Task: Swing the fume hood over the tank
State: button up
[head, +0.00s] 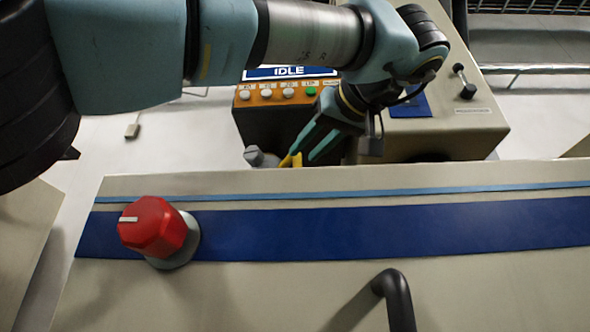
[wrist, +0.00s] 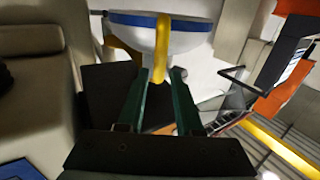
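In the wrist view, a white rounded hood-like body (wrist: 190,42) with a blue rim is at the top, and I take it to be the fume hood. A yellow handle (wrist: 161,45) hangs down its front. My gripper (wrist: 162,75) is open, its two teal fingers apart with the lower end of the handle between or just beyond their tips. I cannot tell whether they touch it. In the head view, my gripper (head: 303,158) is behind the near cabinet's top edge, with a bit of the yellow handle (head: 291,160) at its tips. The tank is not clearly identifiable.
The near beige cabinet (head: 330,290) has a red knob (head: 153,226) and a black handle (head: 398,300). Behind are an orange button panel (head: 270,95) under an IDLE display (head: 289,72) and a beige machine (head: 480,120) with a black lever (head: 466,85). Pale floor shows at left.

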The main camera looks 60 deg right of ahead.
jog(key=v, duration=0.5)
dwell(0.5)
